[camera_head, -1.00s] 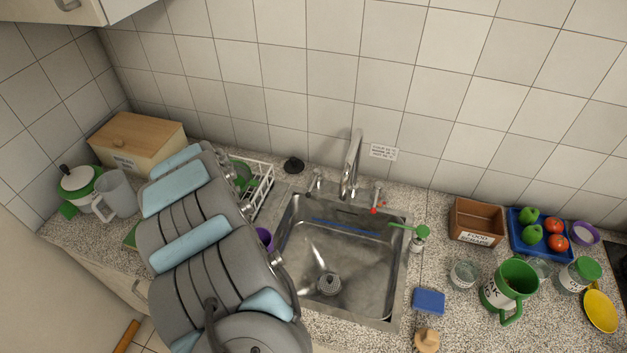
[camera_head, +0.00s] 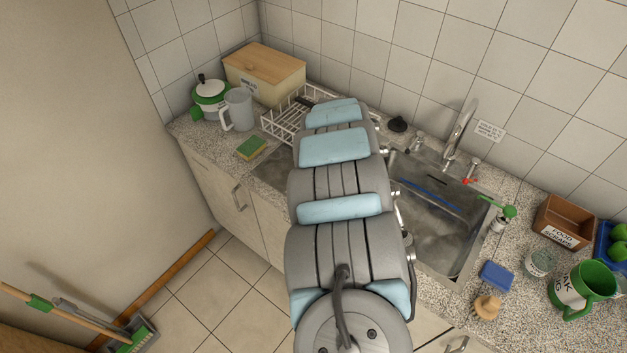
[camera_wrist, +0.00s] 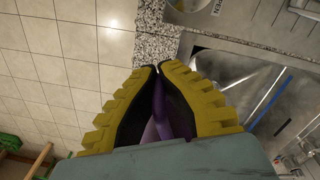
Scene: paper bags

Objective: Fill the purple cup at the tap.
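A purple object, which looks like the purple cup (camera_wrist: 160,112), shows between the fingers of my gripper (camera_wrist: 158,71) in the wrist view. The black inner pads of the yellow fingers close around it, and only a narrow part of it shows. In the head view my arm hides both gripper and cup. The metal tap (camera_head: 460,132) rises behind the sink (camera_head: 446,232), right of my arm. A red-marked handle (camera_head: 470,180) is beside it. In the wrist view the sink basin (camera_wrist: 268,120) is right of my gripper. I cannot tell whether the cup holds water.
A white dish rack (camera_head: 284,122), green sponge (camera_head: 251,147) and grey jug (camera_head: 238,110) are left of my arm. A green brush (camera_head: 497,212), blue sponge (camera_head: 496,275) and glass jar (camera_head: 540,262) are right of the sink. Open tiled floor (camera_head: 222,292) lies before the counter.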

